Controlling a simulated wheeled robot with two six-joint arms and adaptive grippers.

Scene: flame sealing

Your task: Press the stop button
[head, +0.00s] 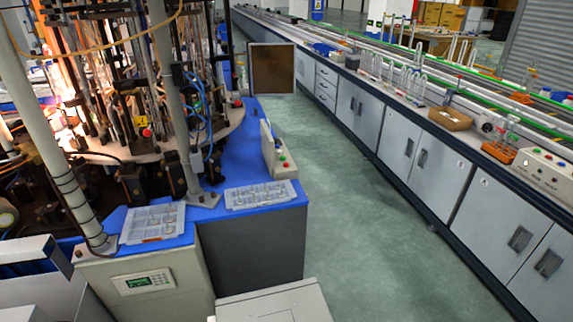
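A grey control box (277,158) stands on the blue worktop at the right of the machine. It carries small red and green buttons (285,164) on its sloped face. A red button (147,133) with a yellow part beside it sits on the front of the machine. Another small red button (238,103) shows farther back near the worktop's edge. No readable label shows which one is the stop button. Neither of my grippers is in view.
The sealing machine (125,85), with glowing flames, fills the left. Two clear trays (152,222) (262,195) lie on the blue worktop (228,178). A cabinet with a green display (150,282) stands in front. Open green floor (350,210) separates it from a long bench (385,120).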

